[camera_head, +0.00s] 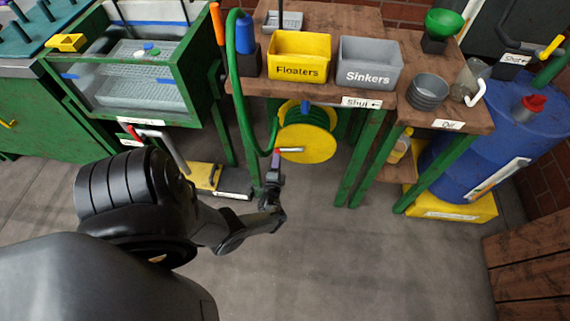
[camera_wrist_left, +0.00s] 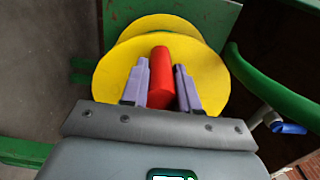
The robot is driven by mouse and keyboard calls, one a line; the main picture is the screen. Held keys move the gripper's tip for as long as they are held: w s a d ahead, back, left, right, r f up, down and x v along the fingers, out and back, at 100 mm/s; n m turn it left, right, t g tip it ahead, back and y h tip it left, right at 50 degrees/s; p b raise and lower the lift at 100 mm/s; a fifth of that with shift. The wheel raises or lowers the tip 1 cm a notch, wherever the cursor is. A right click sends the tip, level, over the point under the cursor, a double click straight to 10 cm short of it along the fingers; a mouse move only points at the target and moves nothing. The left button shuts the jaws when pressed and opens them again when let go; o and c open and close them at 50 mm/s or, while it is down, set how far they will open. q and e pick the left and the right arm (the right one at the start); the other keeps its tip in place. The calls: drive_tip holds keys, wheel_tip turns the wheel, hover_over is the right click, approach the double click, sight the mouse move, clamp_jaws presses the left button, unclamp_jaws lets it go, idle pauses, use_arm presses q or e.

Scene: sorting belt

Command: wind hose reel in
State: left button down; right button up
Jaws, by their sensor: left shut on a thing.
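The hose reel (camera_head: 318,143) has yellow discs and green hose wound between them, and hangs under the wooden bench. Its yellow disc (camera_wrist_left: 205,75) fills the middle of the left wrist view. A red crank handle (camera_wrist_left: 160,72) stands out from the disc, between the purple fingers of my left gripper (camera_wrist_left: 160,85). My left gripper (camera_head: 275,160) is shut on this handle, at the lower left of the reel in the head view. The green hose (camera_head: 236,92) runs down from the bench top to the reel. My right gripper is not in view.
A yellow Floaters bin (camera_head: 299,55) and a grey Sinkers bin (camera_head: 369,63) stand on the bench above. Green bench legs (camera_head: 362,155) are right of the reel. A blue drum (camera_head: 480,145) stands farther right. The floor in front is clear.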

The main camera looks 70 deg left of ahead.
use_arm(q)
drive_tip(key=shift+r, duration=0.1)
idle(0.3)
drive_tip(key=c, duration=1.2)
unclamp_jaws()
drive_tip(key=shift+c, duration=0.2)
drive_tip(key=o, duration=0.4)
drive_tip(key=shift+w+a, duration=0.15)
drive_tip(key=shift+a, duration=0.05)
drive_tip(key=shift+d, duration=0.1)
drive_tip(key=p+v, duration=0.2)
drive_tip(key=v, duration=0.8)
drive_tip(key=shift+d, duration=0.3)
drive_tip(key=shift+r, duration=0.1)
